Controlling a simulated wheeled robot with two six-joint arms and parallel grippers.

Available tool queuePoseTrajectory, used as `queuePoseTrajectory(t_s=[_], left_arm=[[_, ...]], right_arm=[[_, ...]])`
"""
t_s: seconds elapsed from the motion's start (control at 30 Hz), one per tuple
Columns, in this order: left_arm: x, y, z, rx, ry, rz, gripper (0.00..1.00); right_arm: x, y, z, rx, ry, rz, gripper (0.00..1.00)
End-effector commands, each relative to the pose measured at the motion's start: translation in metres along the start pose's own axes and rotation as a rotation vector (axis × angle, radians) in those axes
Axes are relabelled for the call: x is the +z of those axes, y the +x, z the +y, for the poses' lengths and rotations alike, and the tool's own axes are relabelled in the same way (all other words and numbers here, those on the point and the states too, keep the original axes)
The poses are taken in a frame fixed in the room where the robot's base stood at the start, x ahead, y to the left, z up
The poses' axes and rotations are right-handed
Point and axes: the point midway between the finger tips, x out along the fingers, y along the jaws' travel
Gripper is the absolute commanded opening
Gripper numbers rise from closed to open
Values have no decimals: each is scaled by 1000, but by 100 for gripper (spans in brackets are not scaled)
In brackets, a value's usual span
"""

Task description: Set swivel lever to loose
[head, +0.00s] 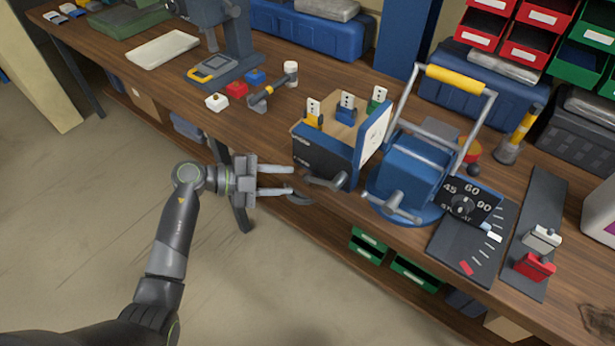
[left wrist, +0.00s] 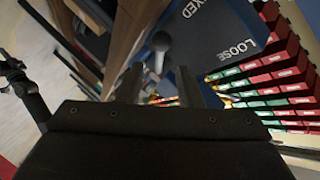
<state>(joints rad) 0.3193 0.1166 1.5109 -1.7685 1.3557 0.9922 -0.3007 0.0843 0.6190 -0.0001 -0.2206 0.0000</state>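The swivel lever (head: 325,183) is a grey handle low on the front of a dark blue open-topped box (head: 318,157). In the left wrist view, the lever (left wrist: 160,45) has a rounded knob and stands before a blue panel (left wrist: 205,38). "LOOSE" and a partly cut-off "…XED" are printed there in white. Which mark the lever points at I cannot tell. My left gripper (head: 290,181) is open and empty, just left of the lever, fingers pointing at it. In the left wrist view the lever shows between the fingertips (left wrist: 160,85).
A blue vise-like device (head: 410,170) with a yellow-topped handle stands right of the box. A mallet (head: 272,88) and small coloured blocks lie behind. The floor before the bench (head: 140,150) is clear.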

Motion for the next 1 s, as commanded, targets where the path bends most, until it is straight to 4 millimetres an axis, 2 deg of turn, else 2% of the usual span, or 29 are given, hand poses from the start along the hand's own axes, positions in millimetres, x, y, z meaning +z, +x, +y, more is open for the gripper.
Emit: queuePoseTrajectory(t_s=[0.1,0.3,0.47,0.73,0.77,1.0], left_arm=[[-2,26,-1,-2,-2,4,33],[-1,54,-1,-2,-1,2,33],[0,63,0,0,-1,1,33],[0,64,0,0,0,0,33],[0,64,0,0,0,0,32],[0,64,0,0,0,-1,0]], right_arm=[[-1,-3,-1,-1,0,2,36],[-2,-4,-4,-5,2,2,36],[-2,-5,-6,-8,3,3,36],[-2,-4,-6,-8,3,3,36],[-2,-4,-6,-8,3,3,36],[-2,-4,-6,-7,3,3,36]])
